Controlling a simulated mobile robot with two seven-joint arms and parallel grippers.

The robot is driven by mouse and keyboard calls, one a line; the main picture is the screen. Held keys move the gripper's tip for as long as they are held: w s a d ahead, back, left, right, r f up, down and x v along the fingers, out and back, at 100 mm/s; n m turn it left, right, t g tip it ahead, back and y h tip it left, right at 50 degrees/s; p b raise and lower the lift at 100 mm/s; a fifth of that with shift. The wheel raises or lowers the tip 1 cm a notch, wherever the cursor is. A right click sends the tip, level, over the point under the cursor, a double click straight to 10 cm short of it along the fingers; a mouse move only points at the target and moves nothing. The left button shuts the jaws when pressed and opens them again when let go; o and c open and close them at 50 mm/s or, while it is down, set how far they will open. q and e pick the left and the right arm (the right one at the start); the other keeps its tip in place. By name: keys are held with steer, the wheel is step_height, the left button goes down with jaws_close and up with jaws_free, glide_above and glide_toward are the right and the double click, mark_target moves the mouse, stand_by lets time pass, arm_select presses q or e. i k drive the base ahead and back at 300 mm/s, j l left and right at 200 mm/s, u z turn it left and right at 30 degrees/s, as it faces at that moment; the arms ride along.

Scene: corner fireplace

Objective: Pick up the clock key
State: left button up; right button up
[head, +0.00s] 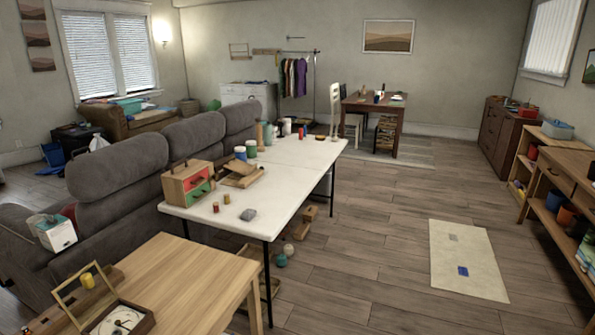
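I cannot make out a clock key in the head view; anything that small is too small to tell here. An open wooden box with a white round face inside (120,320) sits at the near left on the light wood table (185,268). Its raised frame-like lid stands open, and a yellow cylinder (87,281) shows by it. Neither of my grippers is in view.
A long white table (285,172) holds a red and green drawer box (188,184), jars and small items. A grey sofa (115,165) lines its left. Shelves (550,190) stand at right. The floor between is open, with a beige mat (465,248).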

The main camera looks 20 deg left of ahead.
mark_target(109, 268)
steer(key=i+l+u, duration=0.1)
steer(key=i+u, duration=0.35)
steer(key=i+l+u, duration=0.2)
steer(key=u, duration=0.25)
steer(key=i+l+u, duration=0.25)
steer(key=u, duration=0.2)
steer(key=i+l+u, duration=0.2)
steer(key=l+u, duration=0.25)
steer(key=i+l+u, duration=0.2)
steer(key=l, duration=0.3)
steer(key=l+u, duration=0.25)
steer(key=l, duration=0.2)
steer(key=i+l+u, duration=0.2)
steer(key=l, duration=0.35)
steer(key=k+j, duration=0.05)
steer(key=k, duration=0.05)
